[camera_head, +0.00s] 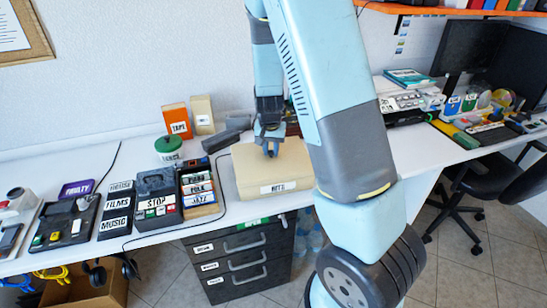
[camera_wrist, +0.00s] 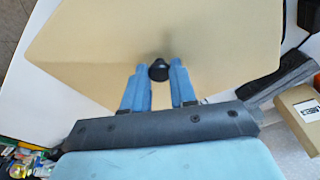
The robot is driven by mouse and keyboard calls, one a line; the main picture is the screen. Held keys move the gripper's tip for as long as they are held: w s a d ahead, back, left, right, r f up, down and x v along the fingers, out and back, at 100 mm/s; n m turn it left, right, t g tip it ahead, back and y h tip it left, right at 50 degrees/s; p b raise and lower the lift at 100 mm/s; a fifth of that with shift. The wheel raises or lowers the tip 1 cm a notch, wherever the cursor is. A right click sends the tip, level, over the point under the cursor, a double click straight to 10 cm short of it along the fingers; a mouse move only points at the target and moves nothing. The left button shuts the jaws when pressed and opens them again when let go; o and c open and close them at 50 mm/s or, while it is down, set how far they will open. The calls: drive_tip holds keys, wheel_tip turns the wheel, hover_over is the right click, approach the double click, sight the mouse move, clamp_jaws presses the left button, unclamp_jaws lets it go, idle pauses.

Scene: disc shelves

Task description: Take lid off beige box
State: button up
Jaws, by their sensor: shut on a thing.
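The beige box (camera_head: 247,184) sits on the white desk, with a label on its front side, partly hidden behind my arm. Its flat beige lid (camera_head: 243,157) is on top, and the lid also fills much of the wrist view (camera_wrist: 220,40). A small dark knob (camera_wrist: 159,71) stands on the lid. My gripper (camera_head: 270,148) is over the lid, and its blue fingers (camera_wrist: 159,80) are closed on the knob from both sides. I cannot tell from these views whether there is a gap between lid and box.
Left of the box stand a cassette rack (camera_head: 198,188), a black STOP device (camera_head: 157,196) and a green-lidded jar (camera_head: 168,148). A TAPE box (camera_head: 177,121) stands behind. A dark object (camera_head: 222,140) lies close to the box's back left. Black drawers (camera_head: 237,262) are below.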

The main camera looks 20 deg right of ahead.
clamp_jaws()
drive_tip(key=shift+r, duration=0.1)
